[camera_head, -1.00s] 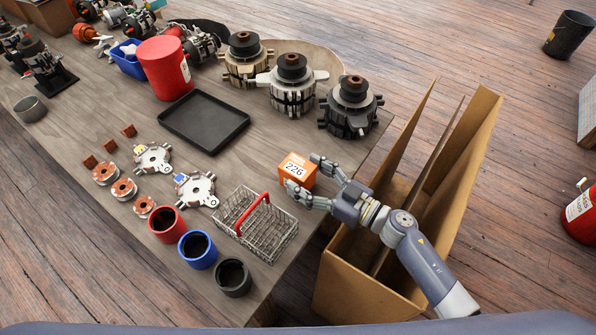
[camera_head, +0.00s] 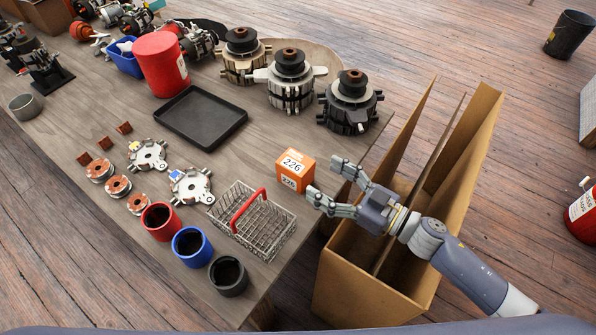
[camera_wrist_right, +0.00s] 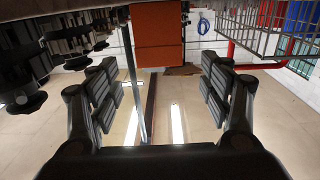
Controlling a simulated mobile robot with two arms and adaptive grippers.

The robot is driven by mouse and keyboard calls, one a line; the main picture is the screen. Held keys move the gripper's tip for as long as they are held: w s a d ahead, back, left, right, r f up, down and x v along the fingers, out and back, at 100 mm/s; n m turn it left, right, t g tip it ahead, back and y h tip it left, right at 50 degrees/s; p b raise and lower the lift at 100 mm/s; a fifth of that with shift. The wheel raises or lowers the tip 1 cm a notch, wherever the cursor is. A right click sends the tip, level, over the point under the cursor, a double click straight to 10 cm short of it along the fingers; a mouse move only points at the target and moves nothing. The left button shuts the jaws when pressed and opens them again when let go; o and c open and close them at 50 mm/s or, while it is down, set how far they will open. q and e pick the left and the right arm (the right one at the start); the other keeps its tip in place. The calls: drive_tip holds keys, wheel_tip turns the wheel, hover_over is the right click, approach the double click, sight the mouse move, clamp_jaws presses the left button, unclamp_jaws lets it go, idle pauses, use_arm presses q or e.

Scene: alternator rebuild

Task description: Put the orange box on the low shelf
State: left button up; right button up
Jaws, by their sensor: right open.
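The orange box (camera_head: 295,170), marked 226, sits upright on the near right edge of the workbench (camera_head: 330,150). My right gripper (camera_head: 325,178) is open and empty just right of the box, its fingertips pointing at it with a small gap. In the right wrist view the orange box (camera_wrist_right: 157,35) appears at the top, beyond and between the spread fingers (camera_wrist_right: 160,85). I cannot make out a low shelf for certain. My left gripper is not in view.
A tall open cardboard box (camera_head: 340,280) with a divider stands on the floor beside the bench, beneath my right arm. A wire basket (camera_head: 265,235) with a red handle stands near the orange box. A black tray (camera_head: 202,118) and alternator parts (camera_head: 350,105) lie farther back.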

sight(295, 162)
drive_tip(key=p+x, duration=0.1)
drive_tip(key=x, duration=0.8)
drive_tip(key=shift+c, duration=0.6)
drive_tip(key=c, duration=1.2)
drive_tip(key=shift+c, duration=0.2)
